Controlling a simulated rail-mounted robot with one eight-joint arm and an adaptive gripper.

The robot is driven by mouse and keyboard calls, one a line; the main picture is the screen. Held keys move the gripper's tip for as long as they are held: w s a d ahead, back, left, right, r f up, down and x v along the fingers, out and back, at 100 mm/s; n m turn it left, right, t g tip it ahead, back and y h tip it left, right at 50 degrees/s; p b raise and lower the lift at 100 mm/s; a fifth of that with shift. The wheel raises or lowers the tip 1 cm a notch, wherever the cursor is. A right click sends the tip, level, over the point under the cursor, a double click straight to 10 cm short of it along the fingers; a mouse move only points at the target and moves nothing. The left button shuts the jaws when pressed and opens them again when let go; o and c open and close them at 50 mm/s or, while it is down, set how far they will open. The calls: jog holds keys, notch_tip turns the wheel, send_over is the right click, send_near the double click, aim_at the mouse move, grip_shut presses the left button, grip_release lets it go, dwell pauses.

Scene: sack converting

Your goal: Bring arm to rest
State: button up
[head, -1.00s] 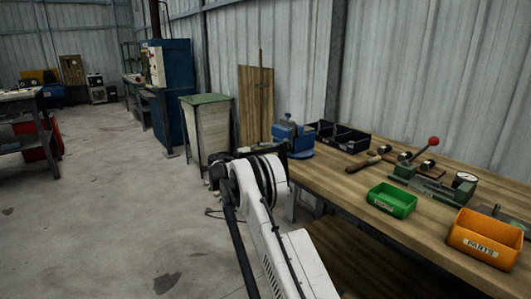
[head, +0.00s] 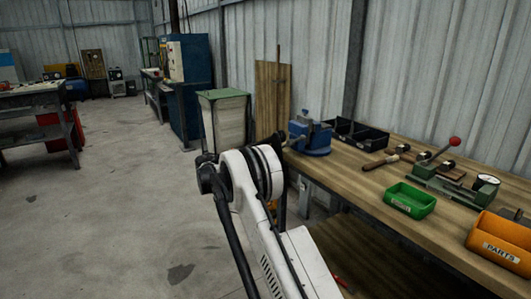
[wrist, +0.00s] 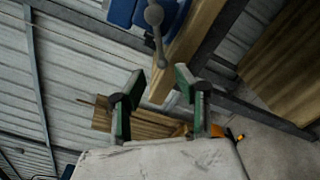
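My arm reaches up from the bottom of the head view, its white and black joint in front of the bench's left end. My gripper (wrist: 160,88) shows in the wrist view, with its two green-padded fingers apart and nothing between them. In the head view I cannot make out the gripper's fingers. The wrist view is tilted. In it a blue vise (wrist: 178,22) and the wooden bench edge (wrist: 185,50) appear beyond the fingertips; I cannot tell the exact distance.
The workbench (head: 345,180) runs along the right wall. It carries the blue vise (head: 311,135), black bins (head: 372,139), a green bin (head: 409,200), an orange parts bin (head: 500,244) and a red-knobbed press (head: 440,182). A green-topped cabinet (head: 226,120) stands behind. The floor (head: 130,190) at left is open.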

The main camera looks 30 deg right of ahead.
jog(key=shift+a, duration=0.1)
dwell(0.5)
jog(key=s+a+r+m+t+y+p, duration=0.15)
jog(key=s+a+r+y, duration=0.25)
jog(key=s+a+r, duration=0.5)
jog(key=s+a+r+m+t+y+p, duration=0.1)
jog(key=s+a+r+t+y, duration=0.1)
jog(key=s+a+r+y, duration=0.45)
jog(key=s+a+f+m+t+y+p, duration=0.1)
jog(key=s+a, duration=0.5)
jog(key=s, duration=0.6)
jog(key=s+a+f+m+t+y+p, duration=0.1)
jog(key=s+a+y, duration=0.3)
jog(key=s, duration=0.8)
jog(key=s+a+f+m+t+y+p, duration=0.1)
jog(key=s+a+f+m+y, duration=0.1)
jog(key=s+a, duration=0.6)
jog(key=s+f, duration=0.1)
jog(key=s, duration=0.3)
jog(key=shift+s+a+f+t, duration=0.15)
jog(key=shift+a+f+t, duration=0.2)
jog(key=shift+y, duration=0.25)
